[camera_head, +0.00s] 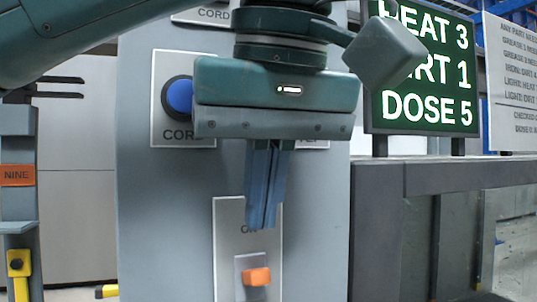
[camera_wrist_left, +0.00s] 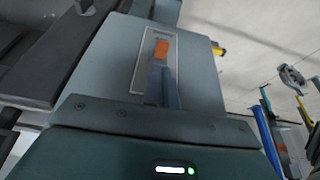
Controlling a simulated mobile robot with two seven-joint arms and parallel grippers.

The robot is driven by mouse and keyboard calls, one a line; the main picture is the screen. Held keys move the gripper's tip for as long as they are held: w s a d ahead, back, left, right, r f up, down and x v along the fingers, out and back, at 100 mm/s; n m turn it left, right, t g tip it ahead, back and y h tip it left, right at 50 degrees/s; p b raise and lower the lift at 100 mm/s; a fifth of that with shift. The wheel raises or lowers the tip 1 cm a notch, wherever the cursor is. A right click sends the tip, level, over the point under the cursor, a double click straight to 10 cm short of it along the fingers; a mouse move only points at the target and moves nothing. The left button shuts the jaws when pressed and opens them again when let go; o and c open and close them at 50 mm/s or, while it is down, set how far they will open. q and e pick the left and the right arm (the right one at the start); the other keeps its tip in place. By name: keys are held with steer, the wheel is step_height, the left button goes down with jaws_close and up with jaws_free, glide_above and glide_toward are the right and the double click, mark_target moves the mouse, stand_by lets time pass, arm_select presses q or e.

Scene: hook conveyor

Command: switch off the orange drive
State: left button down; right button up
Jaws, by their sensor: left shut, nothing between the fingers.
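The orange drive switch (camera_head: 257,276) is a small orange lever on a pale plate (camera_head: 226,262) low on the grey panel. The letters "ON" show partly above it. My left gripper (camera_head: 262,226) is shut and empty, its fingers pointing down in front of the plate, with the tips a little above the orange lever in the picture. In the left wrist view the orange lever (camera_wrist_left: 161,48) sits just beyond the fingertips (camera_wrist_left: 161,70). I cannot tell whether they touch it. My right gripper is in neither view.
A blue button (camera_head: 180,96) on a plate marked "COR..." is left of my gripper. A green lit sign (camera_head: 425,75) reads "HEAT 3", "DOSE 5". A dark-edged counter (camera_head: 440,178) stands at right. An orange "NINE" label (camera_head: 17,175) is on a post at left.

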mark_target(253, 269)
arm_select(q)
steer(key=shift+x, duration=1.7)
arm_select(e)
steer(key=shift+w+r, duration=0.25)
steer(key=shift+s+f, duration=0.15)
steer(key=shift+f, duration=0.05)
arm_select(q)
steer(key=shift+a+f, duration=0.1)
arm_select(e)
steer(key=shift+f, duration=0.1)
